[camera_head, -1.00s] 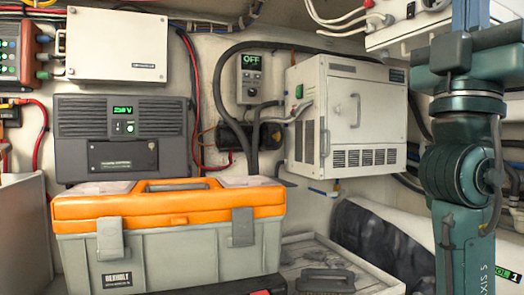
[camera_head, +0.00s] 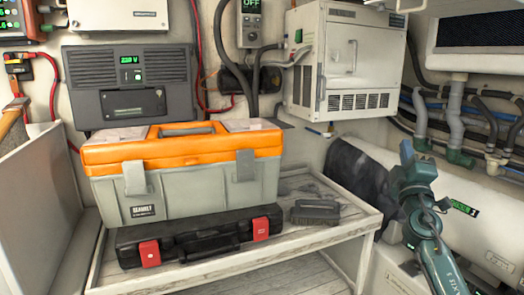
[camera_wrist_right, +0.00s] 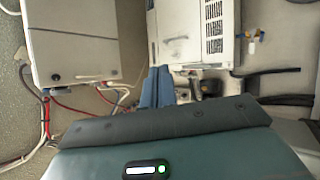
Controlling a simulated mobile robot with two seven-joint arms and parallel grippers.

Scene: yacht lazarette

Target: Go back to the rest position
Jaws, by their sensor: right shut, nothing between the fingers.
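My right arm comes in from the lower right in the head view, in front of the white padded shape along the right wall. My right gripper (camera_head: 406,152) is at the arm's upper end, small and partly hard to make out. In the right wrist view the two blue fingers of my right gripper (camera_wrist_right: 156,86) point up the picture. They are together with nothing between them. They show in front of the wall and white housings, and I see no contact. My left gripper is in neither view.
An orange-lidded toolbox (camera_head: 185,180) and a black case with red latches (camera_head: 200,240) sit on a wooden-edged bench (camera_head: 345,228). A dark hand tool (camera_head: 315,212) lies beside them. A white cabinet (camera_head: 345,62) hangs above. Hoses and pipes (camera_head: 458,110) line the right wall.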

